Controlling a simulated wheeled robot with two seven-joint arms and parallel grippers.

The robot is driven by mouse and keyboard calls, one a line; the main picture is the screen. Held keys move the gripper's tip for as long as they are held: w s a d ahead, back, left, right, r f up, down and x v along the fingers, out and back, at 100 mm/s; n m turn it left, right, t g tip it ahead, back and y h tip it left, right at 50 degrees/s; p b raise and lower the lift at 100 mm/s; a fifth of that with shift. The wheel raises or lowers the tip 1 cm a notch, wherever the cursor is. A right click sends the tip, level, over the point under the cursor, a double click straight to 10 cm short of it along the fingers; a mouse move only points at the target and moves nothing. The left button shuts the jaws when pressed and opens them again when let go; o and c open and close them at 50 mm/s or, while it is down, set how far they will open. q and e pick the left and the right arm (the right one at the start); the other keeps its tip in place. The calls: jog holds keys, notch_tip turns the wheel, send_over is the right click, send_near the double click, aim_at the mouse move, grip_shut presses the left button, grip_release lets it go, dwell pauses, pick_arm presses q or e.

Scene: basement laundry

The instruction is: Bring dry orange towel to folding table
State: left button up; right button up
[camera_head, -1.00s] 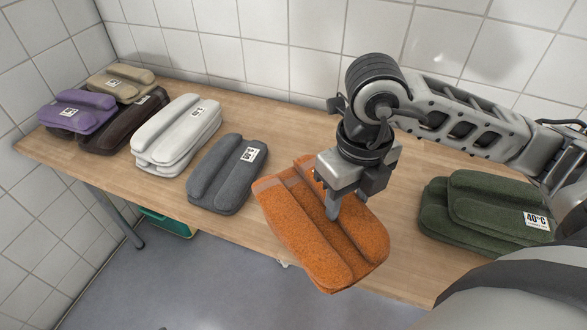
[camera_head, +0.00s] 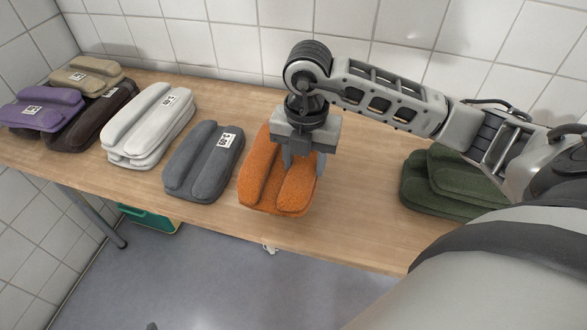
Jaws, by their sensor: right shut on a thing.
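The orange towel (camera_head: 262,182) is folded and is at the middle of the wooden folding table (camera_head: 350,215), just right of the grey towel. My right gripper (camera_head: 300,160) comes down on it from above and is shut on it. The fingertips are hidden in the towel's fold. The towel looks level and at or very near the table top; I cannot tell if it touches. My left gripper is not in view.
On the table's left stand a grey towel (camera_head: 203,163), a white towel stack (camera_head: 150,125), a dark brown towel (camera_head: 98,118), a purple one (camera_head: 42,108) and a beige one (camera_head: 85,74). Green towels (camera_head: 450,185) lie at the right. A tiled wall is behind. Bare wood shows between orange and green.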

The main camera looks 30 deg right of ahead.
jog(key=w+f, duration=0.1)
jog(key=f, duration=0.1)
jog(key=w+f, duration=0.2)
jog(key=shift+w+d+f, duration=0.1)
jog(key=shift+w+f, duration=0.1)
jog(key=shift+w, duration=0.05)
notch_tip(320, 180, down, 3)
jog(key=shift+f, duration=0.25)
jog(key=o, duration=1.3)
jog(key=shift+c, duration=0.2)
jog(key=shift+r, duration=0.1)
